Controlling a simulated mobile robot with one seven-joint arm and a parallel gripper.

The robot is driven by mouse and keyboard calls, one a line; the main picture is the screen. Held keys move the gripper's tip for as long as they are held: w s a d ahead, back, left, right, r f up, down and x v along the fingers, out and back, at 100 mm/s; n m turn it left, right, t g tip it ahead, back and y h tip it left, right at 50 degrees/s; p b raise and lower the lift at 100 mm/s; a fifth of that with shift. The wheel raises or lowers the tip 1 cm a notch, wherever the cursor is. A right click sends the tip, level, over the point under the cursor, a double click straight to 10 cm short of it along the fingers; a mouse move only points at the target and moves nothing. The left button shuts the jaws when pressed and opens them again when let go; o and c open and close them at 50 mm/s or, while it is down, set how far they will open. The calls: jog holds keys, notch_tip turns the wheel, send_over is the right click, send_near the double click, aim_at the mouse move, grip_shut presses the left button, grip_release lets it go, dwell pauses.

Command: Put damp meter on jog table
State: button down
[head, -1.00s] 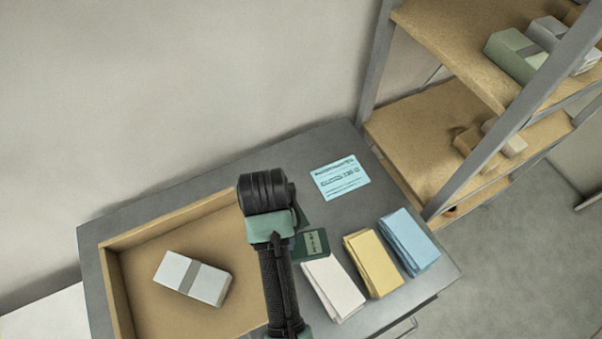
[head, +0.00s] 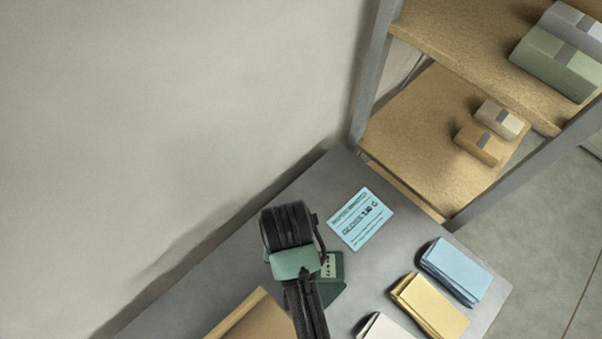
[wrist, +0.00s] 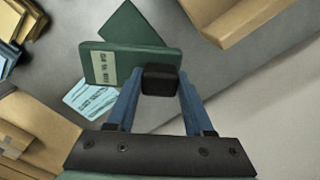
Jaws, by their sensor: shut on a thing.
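The damp meter appears to be the dark green block with a pale printed label (head: 327,264), with a black block at its edge; it also shows in the wrist view (wrist: 130,60). My gripper (wrist: 160,84) is shut on the black block, blue fingers either side of it. In the head view my gripper's dark wrist partly covers the meter, and the fingertips are hidden. A flat dark green piece (wrist: 132,25) shows beyond the meter, apparently on the grey table top (head: 250,250). I cannot tell for sure which surface is the jog table; the grey table is the likely one.
A light blue printed card (head: 361,218) lies flat on the table. Blue (head: 462,270), yellow (head: 432,305) and white (head: 385,328) paper stacks line the right side. A wooden-walled tray (head: 240,312) is at lower left. A shelf rack (head: 430,120) with boxes stands behind right.

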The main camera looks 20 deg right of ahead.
jog(key=f, duration=0.4)
jog(key=shift+s+f, duration=0.2)
jog(key=shift+f, duration=0.2)
jog(key=shift+w+f, duration=0.1)
jog(key=shift+f, duration=1.65)
jog(key=shift+c, duration=1.4)
grip_release()
jog(key=shift+f, duration=0.15)
notch_tip(320, 180, up, 12)
jog(key=shift+r, duration=0.2)
